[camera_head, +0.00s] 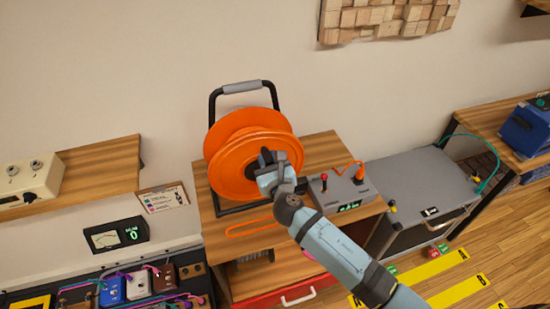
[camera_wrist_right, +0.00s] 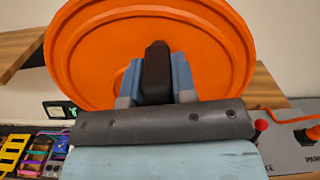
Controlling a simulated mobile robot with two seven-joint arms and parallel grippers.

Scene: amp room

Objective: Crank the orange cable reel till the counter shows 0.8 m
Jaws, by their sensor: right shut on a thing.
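The orange cable reel (camera_head: 225,155) stands in a black frame with a grey top handle on a wooden cabinet, in the middle of the head view. My right gripper (camera_head: 266,165) is at the reel's face, shut on the dark crank knob. In the right wrist view the knob (camera_wrist_right: 157,72) stands between the two blue-grey fingers, with the reel (camera_wrist_right: 90,60) filling the space behind. A grey box with a small green-lit display (camera_head: 349,206) sits right of the reel; its digits are too small to read. My left gripper is not in view.
An orange cable loop (camera_head: 250,228) lies at the cabinet's front. The grey box carries a red-topped lever (camera_head: 324,181). A grey-topped unit (camera_head: 420,180) stands at right. A shelf (camera_head: 100,170) and a pedal board (camera_head: 130,288) are at left.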

